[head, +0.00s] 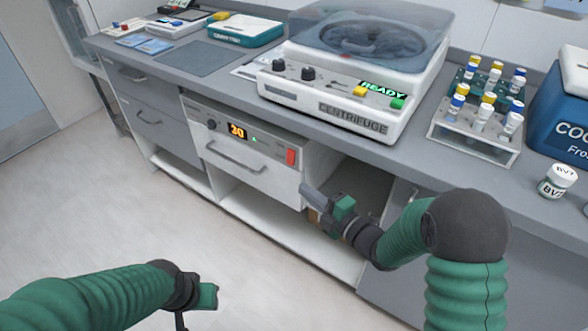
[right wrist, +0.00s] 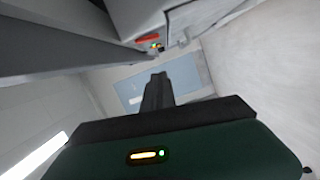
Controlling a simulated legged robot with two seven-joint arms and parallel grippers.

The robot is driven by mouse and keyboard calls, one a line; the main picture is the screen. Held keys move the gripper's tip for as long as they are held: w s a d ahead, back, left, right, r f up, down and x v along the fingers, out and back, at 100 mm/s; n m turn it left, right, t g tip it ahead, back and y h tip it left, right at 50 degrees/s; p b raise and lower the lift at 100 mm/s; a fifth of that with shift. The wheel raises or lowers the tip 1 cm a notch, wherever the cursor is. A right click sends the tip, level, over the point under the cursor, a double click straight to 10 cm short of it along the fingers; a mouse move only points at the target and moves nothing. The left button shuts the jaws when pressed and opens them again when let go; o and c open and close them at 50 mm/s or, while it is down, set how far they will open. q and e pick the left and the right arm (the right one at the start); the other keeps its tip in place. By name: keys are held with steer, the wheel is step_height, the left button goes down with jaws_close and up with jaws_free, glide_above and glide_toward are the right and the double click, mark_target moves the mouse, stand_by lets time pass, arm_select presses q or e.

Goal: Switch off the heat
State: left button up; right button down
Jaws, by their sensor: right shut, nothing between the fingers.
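A white warming drawer unit (head: 236,157) sits under the counter, with a knob (head: 211,124), a lit orange display (head: 237,131) that seems to read 30, and a red switch (head: 291,156) at its right end. My right gripper (head: 309,194) is shut and empty, just below and right of the red switch, apart from it. In the right wrist view the shut fingers (right wrist: 157,82) point toward the floor side, and the red switch (right wrist: 147,38) shows above them. My left gripper (head: 208,296) hangs low at the bottom left over the floor; its finger gap is not clear.
The counter above holds a centrifuge (head: 330,112) showing READY, a tube rack (head: 473,136), a blue box (head: 562,118) and a small jar (head: 557,181). An open shelf (head: 288,228) lies below the drawer. The floor at left is clear.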

mark_target(291, 157)
steer(key=shift+w+a+f+b, duration=0.15)
steer(key=shift+w+a+b, duration=0.45)
steer(key=shift+w, duration=1.05)
steer(key=shift+w+a+f+b, duration=0.15)
steer(key=shift+w+a+b, duration=0.4)
steer(key=shift+w, duration=1.05)
steer(key=shift+w+a+f+b, duration=0.15)
steer(key=shift+w+a+b, duration=0.45)
steer(key=shift+w, duration=1.05)
steer(key=shift+a, duration=0.1)
